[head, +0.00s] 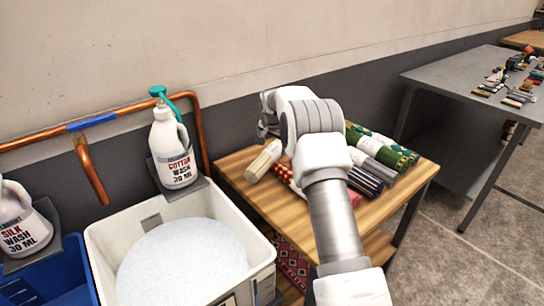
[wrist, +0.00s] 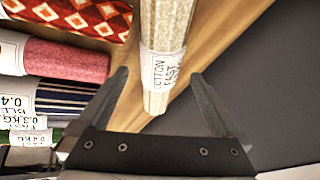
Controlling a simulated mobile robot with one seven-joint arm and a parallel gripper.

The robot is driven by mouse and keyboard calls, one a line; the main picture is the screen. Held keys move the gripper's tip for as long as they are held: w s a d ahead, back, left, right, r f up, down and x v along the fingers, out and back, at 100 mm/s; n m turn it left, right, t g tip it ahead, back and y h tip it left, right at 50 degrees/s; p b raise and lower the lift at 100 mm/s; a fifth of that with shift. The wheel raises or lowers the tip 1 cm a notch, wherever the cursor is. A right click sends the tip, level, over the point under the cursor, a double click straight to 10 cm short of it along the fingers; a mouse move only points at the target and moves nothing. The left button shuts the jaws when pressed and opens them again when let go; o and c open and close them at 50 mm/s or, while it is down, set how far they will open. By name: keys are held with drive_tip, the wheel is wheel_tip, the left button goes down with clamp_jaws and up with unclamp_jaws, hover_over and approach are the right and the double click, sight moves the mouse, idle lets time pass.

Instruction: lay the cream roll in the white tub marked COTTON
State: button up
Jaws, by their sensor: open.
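The cream roll (head: 264,160) lies on the wooden table at its left end, with a white paper band. In the wrist view the cream roll (wrist: 163,60) shows a band reading COTTON, and its near end points between my fingers. My gripper (wrist: 163,90) is open, with one finger on each side of the roll's end and a gap on both sides. In the head view my wrist and arm hide most of my gripper (head: 268,128). A white tub (head: 107,262) filled with pale foam stands at the lower left; its own marking is not readable.
Other rolls, red patterned (wrist: 85,15), pink (wrist: 70,60), striped (wrist: 65,97) and green (head: 385,146), lie beside the cream one on the wooden table (head: 235,165). A COTTON WASH bottle (head: 172,150) and copper pipe (head: 202,130) stand behind the tub. A blue tub (head: 70,275) is at left.

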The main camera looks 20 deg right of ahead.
sight(272, 150)
drive_tip(key=b+x, duration=0.1)
drive_tip(key=x, duration=0.2)
drive_tip(key=shift+a+f, duration=0.1)
drive_tip(key=shift+f, duration=0.3)
drive_tip(key=shift+w+f, duration=0.35)
drive_tip(key=shift+f, duration=0.3)
drive_tip(key=shift+r, duration=0.1)
clamp_jaws()
